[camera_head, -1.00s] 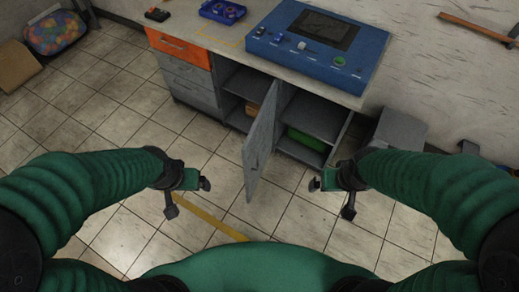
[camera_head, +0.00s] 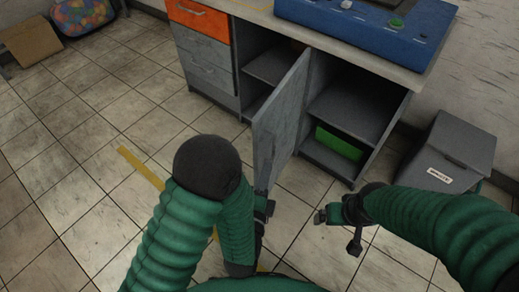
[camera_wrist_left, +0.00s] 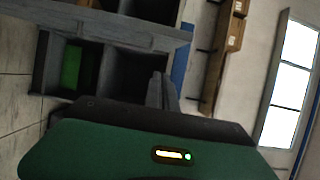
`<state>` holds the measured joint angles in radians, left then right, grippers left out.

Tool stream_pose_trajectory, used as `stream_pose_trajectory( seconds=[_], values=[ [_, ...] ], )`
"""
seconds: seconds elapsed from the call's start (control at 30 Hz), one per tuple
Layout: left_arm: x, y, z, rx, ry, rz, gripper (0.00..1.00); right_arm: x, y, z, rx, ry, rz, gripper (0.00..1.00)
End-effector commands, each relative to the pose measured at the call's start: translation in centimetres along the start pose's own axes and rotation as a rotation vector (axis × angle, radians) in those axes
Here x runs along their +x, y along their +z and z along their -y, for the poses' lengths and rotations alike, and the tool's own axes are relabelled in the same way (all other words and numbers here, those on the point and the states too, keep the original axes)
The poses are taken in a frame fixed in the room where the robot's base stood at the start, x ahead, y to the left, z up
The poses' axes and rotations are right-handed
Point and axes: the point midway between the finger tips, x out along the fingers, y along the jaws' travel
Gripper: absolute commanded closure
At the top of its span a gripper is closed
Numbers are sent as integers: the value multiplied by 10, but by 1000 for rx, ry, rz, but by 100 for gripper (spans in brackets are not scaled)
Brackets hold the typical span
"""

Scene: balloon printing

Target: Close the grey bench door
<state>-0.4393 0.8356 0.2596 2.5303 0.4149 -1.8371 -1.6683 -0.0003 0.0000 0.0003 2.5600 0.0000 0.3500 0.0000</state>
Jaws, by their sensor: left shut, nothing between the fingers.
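The grey bench door (camera_head: 280,125) stands open in the head view, swung out from the bench front toward me. It hides part of the left compartment. My left gripper (camera_head: 265,207) is shut and empty, low by the door's near bottom corner. I cannot tell whether it touches the door. My right gripper (camera_head: 322,215) is to the right, apart from the door and in front of the open right compartment. Its fingers are too small to read. The left wrist view shows the bench compartments tilted.
A green box (camera_head: 338,143) sits in the right compartment. The orange drawer (camera_head: 198,18) is shut at the left. A blue control panel (camera_head: 365,30) lies on the bench top. A grey bin (camera_head: 450,150) stands right of the bench.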

Motion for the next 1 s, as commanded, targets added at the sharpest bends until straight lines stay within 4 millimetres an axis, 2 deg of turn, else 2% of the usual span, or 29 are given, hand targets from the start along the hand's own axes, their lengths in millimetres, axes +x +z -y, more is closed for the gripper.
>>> stream_pose_trajectory(
  seconds=[0.33,0.43,0.7,0.8,1.0],
  values=[
    [25,3,-7,-7,-10,2,100,71,17,0,1,0,0,6],
    [47,3,1,-7,-5,5,100,65,16,0,0,0,0,6],
    [104,6,0,-4,-3,5,100,81,19,0,1,0,0,6],
    [106,25,1,-3,-2,5,100,86,20,0,1,0,0,6],
    [109,40,3,-4,-1,1,100,90,21,0,1,0,0,6]
  ],
)
